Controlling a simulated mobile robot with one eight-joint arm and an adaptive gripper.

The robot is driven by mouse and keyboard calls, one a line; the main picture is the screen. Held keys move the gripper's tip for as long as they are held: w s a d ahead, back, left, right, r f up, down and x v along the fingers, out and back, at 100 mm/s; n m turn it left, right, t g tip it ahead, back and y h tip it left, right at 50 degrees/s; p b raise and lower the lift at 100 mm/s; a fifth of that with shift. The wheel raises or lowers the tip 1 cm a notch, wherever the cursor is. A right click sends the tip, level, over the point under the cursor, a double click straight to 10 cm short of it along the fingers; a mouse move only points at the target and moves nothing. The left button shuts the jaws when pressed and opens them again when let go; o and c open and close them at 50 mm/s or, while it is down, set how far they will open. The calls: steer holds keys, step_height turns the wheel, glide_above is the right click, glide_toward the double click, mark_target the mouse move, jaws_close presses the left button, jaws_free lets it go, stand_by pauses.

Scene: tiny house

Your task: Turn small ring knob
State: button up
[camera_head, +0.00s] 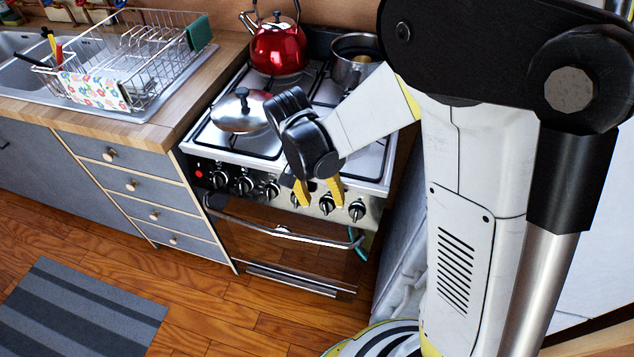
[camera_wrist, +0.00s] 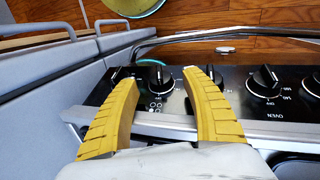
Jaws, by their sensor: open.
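The stove's front panel (camera_head: 208,173) carries a row of black and silver knobs. In the wrist view, one dark knob (camera_wrist: 160,79) shows between the two yellow fingers of my gripper (camera_wrist: 158,80), with small ring-like marks printed beside it. I cannot tell whether the fingers touch it. In the head view, my gripper (camera_head: 318,192) is open and points down at the right part of the panel, near a knob (camera_head: 327,204). Another knob (camera_head: 357,211) is to its right. The fingers partly hide neighbouring knobs. Which knob is labelled small ring is not readable.
A silver lid (camera_head: 241,113), a red kettle (camera_head: 278,48) and a pot (camera_head: 352,70) stand on the stove top. The oven door handle (camera_head: 285,233) juts out below the knobs. A larger knob (camera_wrist: 265,80) by the OVEN lettering is to the right in the wrist view.

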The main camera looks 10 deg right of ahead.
steer(key=v, duration=0.9)
steer(key=shift+r, duration=0.4)
steer(key=shift+f, duration=0.1)
